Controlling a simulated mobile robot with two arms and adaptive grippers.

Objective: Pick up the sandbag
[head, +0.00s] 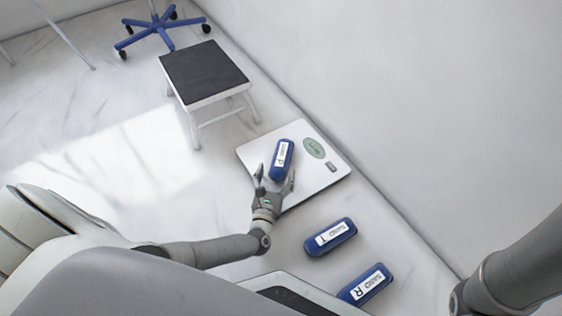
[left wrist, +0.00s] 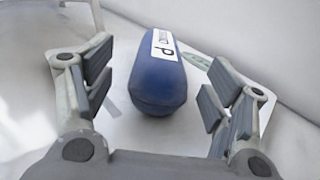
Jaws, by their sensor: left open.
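A blue sandbag with a white label marked P (head: 281,159) lies on a flat white scale (head: 325,171). My left gripper (head: 274,176) is open at the near end of this sandbag, with a finger on each side. In the left wrist view the sandbag (left wrist: 157,82) sits between the spread fingers (left wrist: 158,100), with a gap on both sides. Two more blue sandbags lie on the floor nearer to me: one marked T (head: 330,237) and one marked R (head: 365,285). My right arm shows at the right edge, but its gripper is out of view.
The scale has a green display (head: 314,148) and stands close to the wall (head: 400,90). A step stool with a black top (head: 204,72) stands beyond it. A blue wheeled base (head: 158,28) is at the back. The floor on the left is clear.

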